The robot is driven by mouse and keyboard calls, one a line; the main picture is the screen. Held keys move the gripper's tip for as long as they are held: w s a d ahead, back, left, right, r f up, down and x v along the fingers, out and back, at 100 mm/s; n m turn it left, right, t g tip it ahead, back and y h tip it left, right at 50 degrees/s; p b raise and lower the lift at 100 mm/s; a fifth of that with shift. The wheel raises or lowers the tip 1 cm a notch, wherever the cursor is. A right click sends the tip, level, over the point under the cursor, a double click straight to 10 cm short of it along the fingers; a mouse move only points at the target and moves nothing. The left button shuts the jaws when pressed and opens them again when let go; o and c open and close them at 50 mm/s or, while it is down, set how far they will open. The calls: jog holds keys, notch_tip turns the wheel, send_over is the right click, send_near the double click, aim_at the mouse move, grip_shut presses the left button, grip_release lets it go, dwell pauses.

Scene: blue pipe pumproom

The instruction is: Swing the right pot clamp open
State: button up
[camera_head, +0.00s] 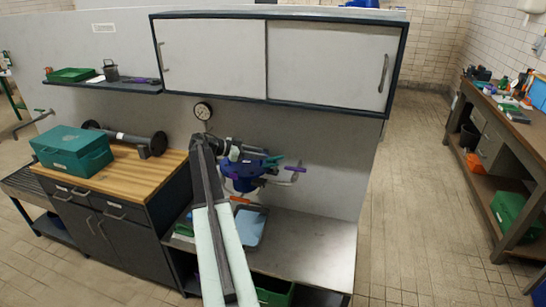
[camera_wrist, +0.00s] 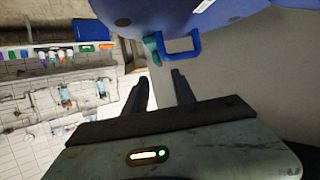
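A blue pot (camera_head: 242,172) sits against the grey wall in the head view, partly hidden by my arm. A purple bar (camera_head: 295,169) sticks out on its right, and a teal piece (camera_head: 273,160) shows near its top. I cannot tell for sure which part is the right clamp. In the wrist view the blue pot body (camera_wrist: 235,15) fills the top right. A blue loop (camera_wrist: 182,48) and a teal piece (camera_wrist: 151,47) lie just beyond my fingertips. My gripper (camera_wrist: 159,78) is open, with nothing between its fingers; a gap to the loop seems to remain.
A steel bench (camera_head: 310,245) with a blue-grey tray (camera_head: 250,226) lies below the pot. A white wall cabinet (camera_head: 275,60) hangs above. A wooden counter (camera_head: 130,175) with a teal toolbox (camera_head: 72,152) stands left.

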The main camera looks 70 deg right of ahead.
aim_at(273, 161)
jog(key=b+x, duration=0.2)
jog(key=x, duration=0.5)
jog(key=shift+s+d+f+b, duration=0.1)
jog(key=shift+s+f+b, duration=0.15)
jog(key=shift+b, duration=0.1)
jog(key=shift+r, duration=0.1)
grip_shut()
